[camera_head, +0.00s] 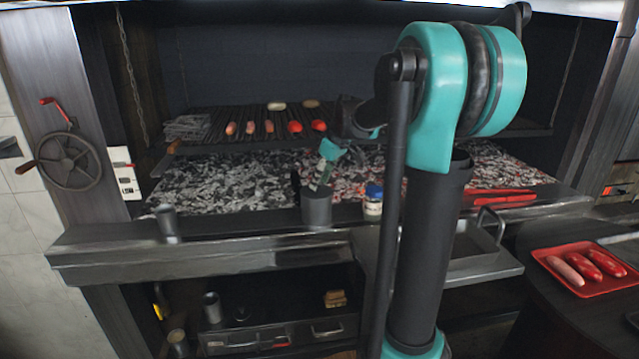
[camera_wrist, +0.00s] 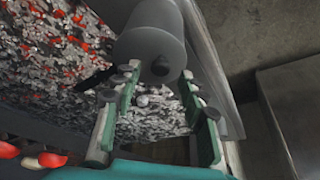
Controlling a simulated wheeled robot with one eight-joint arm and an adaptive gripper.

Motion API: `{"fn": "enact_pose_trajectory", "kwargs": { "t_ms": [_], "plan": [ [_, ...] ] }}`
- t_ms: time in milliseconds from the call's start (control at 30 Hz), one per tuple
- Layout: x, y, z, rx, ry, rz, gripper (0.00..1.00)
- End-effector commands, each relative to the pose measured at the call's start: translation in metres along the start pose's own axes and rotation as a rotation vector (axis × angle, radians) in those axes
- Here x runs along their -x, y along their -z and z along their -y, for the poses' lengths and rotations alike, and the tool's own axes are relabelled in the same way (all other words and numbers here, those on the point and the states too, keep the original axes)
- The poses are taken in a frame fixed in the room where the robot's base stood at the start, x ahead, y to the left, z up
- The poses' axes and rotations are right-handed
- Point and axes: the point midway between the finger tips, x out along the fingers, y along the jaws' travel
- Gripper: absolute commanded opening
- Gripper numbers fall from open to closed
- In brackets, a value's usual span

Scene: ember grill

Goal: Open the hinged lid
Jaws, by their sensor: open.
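A dark grey cylindrical pot (camera_head: 317,209) stands on the front ledge of the grill. My gripper (camera_head: 318,180) is open, pointing down just above and partly in front of the pot's top. In the wrist view a grey rounded body (camera_wrist: 150,35) with a small dark knob shows at the top, beyond the fingertips of my gripper (camera_wrist: 165,90). It looks like the same pot; nothing is held between the fingers. I cannot make out a hinge, and cannot tell whether the fingers touch the pot or its lid.
A jar with a blue lid (camera_head: 373,200) stands close right of the pot, and a small metal cup (camera_head: 168,222) stands to the left. Coals (camera_head: 225,180) lie behind, below a rack with food. Red tongs (camera_head: 500,196) and a red tray (camera_head: 603,288) are at the right.

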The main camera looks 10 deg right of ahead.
Motion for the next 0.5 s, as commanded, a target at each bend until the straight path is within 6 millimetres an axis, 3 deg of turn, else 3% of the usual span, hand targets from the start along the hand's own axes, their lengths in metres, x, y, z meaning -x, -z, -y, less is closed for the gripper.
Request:
{"fn": "enact_pose_trajectory", "kwargs": {
  "t_ms": [200,467,500],
  "plan": [
    [-0.0138,0.0001,0.0002,0.000,0.000,0.000,0.42],
    [-0.0147,-0.0001,0.0002,0.000,0.000,0.000,0.42],
    [-0.0146,-0.0002,0.0002,0.000,0.000,0.000,0.38]
  ]
}}
